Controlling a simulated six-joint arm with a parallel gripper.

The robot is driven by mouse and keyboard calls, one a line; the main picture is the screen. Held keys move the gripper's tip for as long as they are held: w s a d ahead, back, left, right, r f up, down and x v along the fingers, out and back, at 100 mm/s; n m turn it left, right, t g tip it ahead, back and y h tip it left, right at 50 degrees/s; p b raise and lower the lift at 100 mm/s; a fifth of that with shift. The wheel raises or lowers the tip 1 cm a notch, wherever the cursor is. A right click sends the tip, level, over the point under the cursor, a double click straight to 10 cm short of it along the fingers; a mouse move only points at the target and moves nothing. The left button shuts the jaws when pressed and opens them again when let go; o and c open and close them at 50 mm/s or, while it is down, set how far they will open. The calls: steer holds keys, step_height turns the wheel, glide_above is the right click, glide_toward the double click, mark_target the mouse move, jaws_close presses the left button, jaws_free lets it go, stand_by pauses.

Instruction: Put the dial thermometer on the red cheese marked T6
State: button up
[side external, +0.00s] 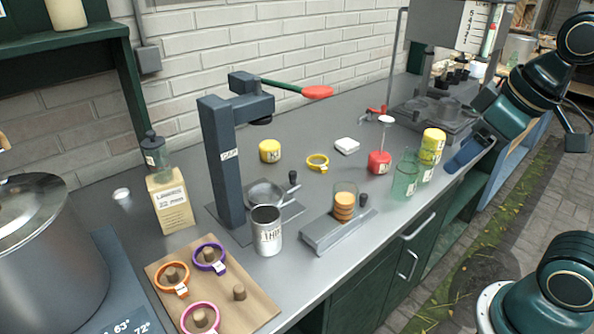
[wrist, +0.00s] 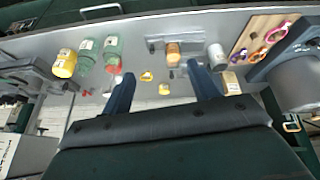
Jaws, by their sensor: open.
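The red cheese (side external: 379,163) stands on the grey bench in the side external view, with a pale label too small to read. The dial thermometer (side external: 386,119) has a white round head, and its thin stem runs down to the top of the red cheese. It looks upright there; whether it is seated in the cheese I cannot tell. In the wrist view the red cheese (wrist: 112,68) shows partly, left of my left finger. My gripper (wrist: 161,74) is open and empty. In the side external view my gripper (side external: 466,154) is at the right, beyond the green glasses.
A white block (side external: 347,146), yellow ring (side external: 317,162) and yellow cheese (side external: 270,151) lie left. A press (side external: 228,160) stands tall at mid-bench.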

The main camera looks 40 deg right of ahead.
steer(key=shift+s+a+f+m, duration=0.2)
steer(key=shift+s+f+m, duration=0.15)
steer(key=shift+s+f, duration=0.2)
steer(key=shift+s+a+f+m, duration=0.15)
steer(key=shift+s+f+m, duration=0.25)
steer(key=shift+s, duration=0.25)
